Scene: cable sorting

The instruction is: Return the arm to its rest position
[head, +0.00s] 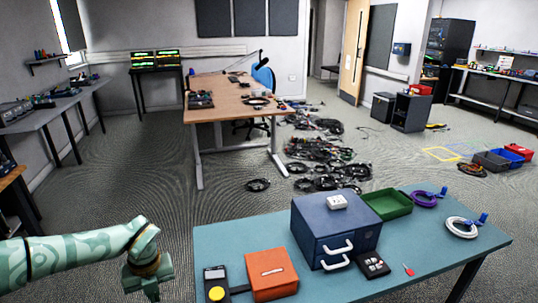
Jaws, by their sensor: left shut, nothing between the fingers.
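My left arm comes in from the left edge in the head view, a pale green arm with a darker wrist. My left gripper (151,293) points down at the lower left, beside the left end of the teal table (232,244) and clear of it. It is shut and holds nothing. Its fingertips are small and close to the bottom edge of the picture. My right gripper is not in view.
On the teal table stand a blue drawer box (318,222), an orange box (271,268), a black meter (216,281), a green tray (388,204) and cable coils (462,227). Cable piles (325,150) lie on the floor behind. Floor left of the table is clear.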

